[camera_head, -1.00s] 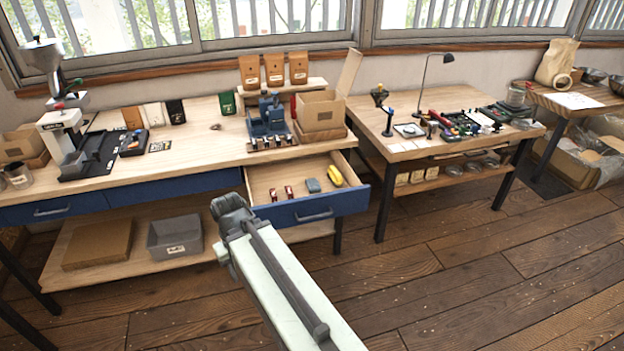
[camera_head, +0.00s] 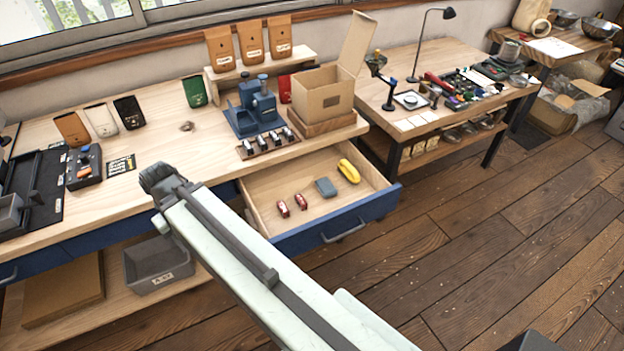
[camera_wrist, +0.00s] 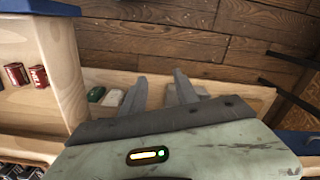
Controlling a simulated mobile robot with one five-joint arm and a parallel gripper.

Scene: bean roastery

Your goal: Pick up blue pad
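A small grey-blue pad (camera_head: 326,187) lies flat in the open drawer (camera_head: 262,197), between two small red items (camera_head: 291,205) and a yellow object (camera_head: 348,171). I cannot pick out the pad in the wrist view. My gripper (camera_head: 160,180) shows in the head view at the front edge of the bench, left of the open drawer and apart from the pad. In the wrist view my gripper (camera_wrist: 160,82) has its two fingers spread with nothing held between them.
The drawer has a blue front (camera_head: 340,225). The bench above carries a blue device (camera_head: 256,108), an open cardboard box (camera_head: 325,93) and several pouches. A grey bin (camera_head: 158,265) stands on the lower shelf. A second table (camera_head: 412,118) stands right; the wooden floor in front is clear.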

